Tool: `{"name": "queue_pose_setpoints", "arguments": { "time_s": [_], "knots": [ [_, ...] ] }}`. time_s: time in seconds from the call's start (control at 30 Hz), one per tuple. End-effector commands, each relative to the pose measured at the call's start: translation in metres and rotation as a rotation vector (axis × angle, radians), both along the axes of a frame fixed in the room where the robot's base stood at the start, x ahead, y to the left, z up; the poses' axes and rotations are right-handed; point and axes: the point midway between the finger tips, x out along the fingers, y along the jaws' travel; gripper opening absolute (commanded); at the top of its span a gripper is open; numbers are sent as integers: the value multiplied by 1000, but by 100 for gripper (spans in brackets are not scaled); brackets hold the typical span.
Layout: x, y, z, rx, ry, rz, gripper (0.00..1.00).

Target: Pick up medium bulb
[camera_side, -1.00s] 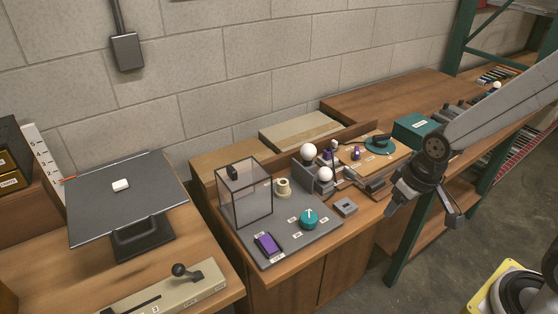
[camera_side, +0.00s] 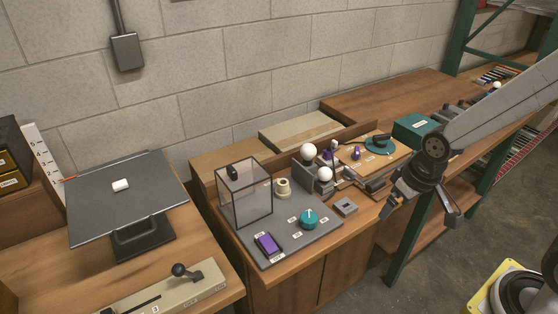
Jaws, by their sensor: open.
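Two round white bulbs stand near the middle of the bench: one bulb (camera_side: 308,151) at the back and another bulb (camera_side: 324,174) in front of it, both by a grey holder (camera_side: 305,177). A smaller white round tip (camera_side: 334,143) shows just right of them. I cannot tell which is the medium bulb. My gripper (camera_side: 421,217) is open and empty, to the right of the bulbs, over the bench's front edge and pointing down. It is apart from everything.
A clear box (camera_side: 245,192), teal knob (camera_side: 308,217) and purple switch (camera_side: 267,244) sit on a grey panel (camera_side: 285,241). A small grey block (camera_side: 346,206) lies at the front edge. A teal box (camera_side: 415,129) stands behind my arm. A tilted dark plate (camera_side: 100,215) is at left.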

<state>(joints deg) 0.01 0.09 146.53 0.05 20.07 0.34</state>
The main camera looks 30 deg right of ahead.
Motion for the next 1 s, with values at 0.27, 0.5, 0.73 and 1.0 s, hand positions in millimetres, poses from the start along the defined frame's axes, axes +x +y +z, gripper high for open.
{"name": "queue_pose_setpoints", "arguments": {
  "time_s": [0.27, 0.5, 0.73, 1.0],
  "knots": [
    [24, -2, 3, 48, -6, -173, 100],
    [70, -6, 6, 153, -13, -526, 100],
    [118, -11, 6, 273, -14, -906, 100],
    [173, -20, 4, 421, -3, -1346, 100]
  ]
}}
